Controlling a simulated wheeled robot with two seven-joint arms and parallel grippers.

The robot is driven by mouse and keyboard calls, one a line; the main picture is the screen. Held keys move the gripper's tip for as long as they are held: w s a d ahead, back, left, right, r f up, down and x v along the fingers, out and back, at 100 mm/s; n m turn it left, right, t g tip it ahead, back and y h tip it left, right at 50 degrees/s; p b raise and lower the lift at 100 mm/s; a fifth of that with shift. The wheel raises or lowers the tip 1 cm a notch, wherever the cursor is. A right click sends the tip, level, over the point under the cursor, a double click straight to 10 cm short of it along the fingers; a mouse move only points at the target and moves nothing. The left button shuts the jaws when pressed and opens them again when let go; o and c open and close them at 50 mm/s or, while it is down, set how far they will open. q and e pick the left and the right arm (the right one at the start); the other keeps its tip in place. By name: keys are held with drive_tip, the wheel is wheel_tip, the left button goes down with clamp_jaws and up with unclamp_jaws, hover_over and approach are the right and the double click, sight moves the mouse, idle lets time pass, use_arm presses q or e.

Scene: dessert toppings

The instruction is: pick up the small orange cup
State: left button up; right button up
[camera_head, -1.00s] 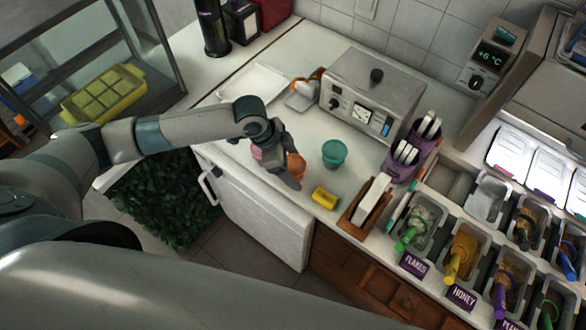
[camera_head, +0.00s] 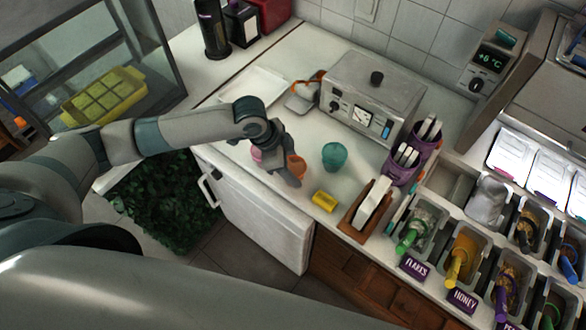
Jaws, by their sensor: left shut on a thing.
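The small orange cup (camera_head: 297,166) is on or just above the white counter, partly hidden by my left gripper (camera_head: 290,176). The left gripper is shut on the orange cup, with its fingers pointing down and to the right. A teal cup (camera_head: 334,156) stands to the right of the orange cup. I cannot tell whether the orange cup is clear of the counter. My right gripper is not in view.
A wooden holder (camera_head: 366,209) and a purple utensil holder (camera_head: 402,165) stand to the right. A metal machine (camera_head: 372,92) is behind. A white tray (camera_head: 254,86) lies at the back left. Topping bins (camera_head: 463,246) fill the right.

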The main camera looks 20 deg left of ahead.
use_arm(q)
drive_tip(key=shift+r, duration=0.35)
wheel_tip(320, 180, up, 2)
drive_tip(key=shift+r+b, duration=0.1)
drive_tip(key=shift+b, duration=0.8)
drive_tip(key=s+d+r+b, duration=0.2)
drive_tip(key=d+r+b, duration=0.2)
drive_tip(key=d+r, duration=0.3)
drive_tip(key=shift+s+d+r, duration=0.3)
drive_tip(key=shift+d+r, duration=0.05)
drive_tip(key=shift+d, duration=1.85)
drive_tip(key=n+t+y+b, duration=0.2)
drive_tip(key=n+b, duration=0.2)
drive_tip(key=n, duration=0.4)
hover_over(301, 166)
drive_tip(key=w+a+r+n+y+b, duration=0.2)
drive_tip(key=a+r+n, duration=0.1)
drive_tip(key=a+n, duration=0.2)
drive_tip(key=shift+w+a+r+n+t, duration=0.25)
drive_tip(key=shift+a+n+t, duration=0.15)
drive_tip(key=shift+a, duration=0.85)
